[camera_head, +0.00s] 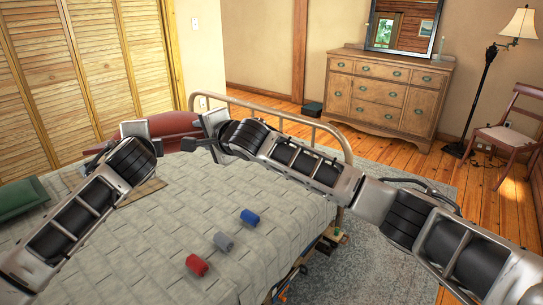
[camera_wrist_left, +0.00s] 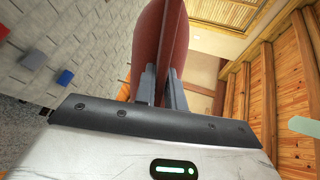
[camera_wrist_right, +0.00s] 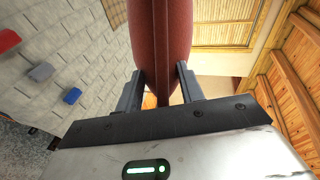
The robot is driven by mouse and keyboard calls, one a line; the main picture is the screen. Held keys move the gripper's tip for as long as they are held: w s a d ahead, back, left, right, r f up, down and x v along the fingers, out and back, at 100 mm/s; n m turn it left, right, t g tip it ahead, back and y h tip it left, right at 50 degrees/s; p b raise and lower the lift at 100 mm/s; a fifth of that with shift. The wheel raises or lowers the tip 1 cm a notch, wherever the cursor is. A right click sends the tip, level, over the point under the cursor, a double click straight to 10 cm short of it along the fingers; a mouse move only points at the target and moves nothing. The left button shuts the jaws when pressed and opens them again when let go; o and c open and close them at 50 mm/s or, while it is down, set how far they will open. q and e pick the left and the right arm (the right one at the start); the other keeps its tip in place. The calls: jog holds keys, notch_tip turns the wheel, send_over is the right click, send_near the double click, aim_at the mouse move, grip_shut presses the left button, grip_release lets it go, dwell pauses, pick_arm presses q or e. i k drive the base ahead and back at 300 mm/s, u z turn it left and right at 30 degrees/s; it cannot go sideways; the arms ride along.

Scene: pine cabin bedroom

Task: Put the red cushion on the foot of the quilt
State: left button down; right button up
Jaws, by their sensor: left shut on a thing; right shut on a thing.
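The red cushion (camera_head: 172,125) is at the far end of the bed, near the foot rail, partly hidden behind my grippers. My left gripper (camera_head: 137,133) is shut on its left part; the cushion (camera_wrist_left: 160,45) stands between the fingers in the left wrist view. My right gripper (camera_head: 203,130) is shut on its right part; the cushion (camera_wrist_right: 160,40) also stands between the fingers in the right wrist view. The pale grey quilt (camera_head: 175,225) covers the bed. I cannot tell whether the cushion touches the quilt.
A red roll (camera_head: 197,265), a grey roll (camera_head: 223,242) and a blue roll (camera_head: 250,217) lie on the quilt. A green cushion (camera_head: 22,197) lies at the left. A flat brown item (camera_head: 143,191) lies below my left gripper. The metal bed rail (camera_head: 290,117) borders the far end.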

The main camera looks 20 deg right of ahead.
aim_at(249, 175)
jog(key=z, duration=1.8)
jog(key=i, duration=3.1)
jog(key=u, duration=2.8)
